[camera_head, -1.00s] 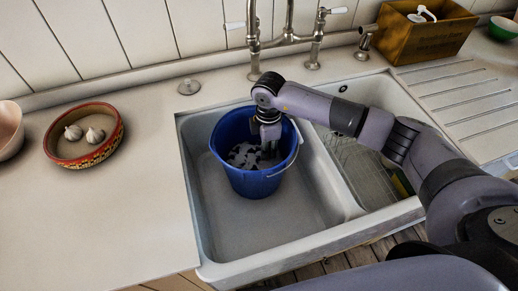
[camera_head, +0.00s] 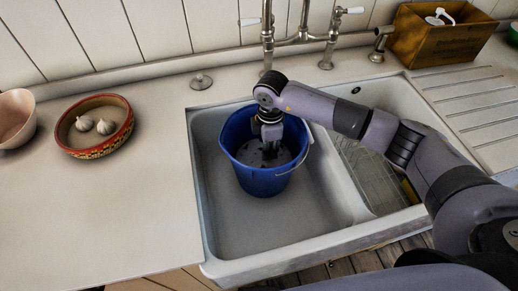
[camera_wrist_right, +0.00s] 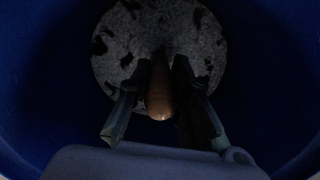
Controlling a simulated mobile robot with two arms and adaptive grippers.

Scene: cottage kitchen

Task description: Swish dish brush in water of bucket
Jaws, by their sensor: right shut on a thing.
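The blue bucket (camera_head: 262,184) stands upright in the left basin of the white sink. Grey, dark-flecked water (camera_head: 252,155) shows inside it, and also in the right wrist view (camera_wrist_right: 205,30). My right gripper (camera_head: 269,146) points down into the bucket from above. In the right wrist view its fingers (camera_wrist_right: 162,85) are closed on the brown rounded handle of the dish brush (camera_wrist_right: 160,95). The brush's head is hidden. My left gripper is not in view.
The sink (camera_head: 235,235) has a divider beside the bucket and a right basin with a wire rack (camera_head: 370,175). A tap (camera_head: 268,45) rises behind. A patterned bowl with garlic (camera_head: 95,150) and a pink bowl (camera_head: 14,118) stand left. A wooden box (camera_head: 430,40) stands back right.

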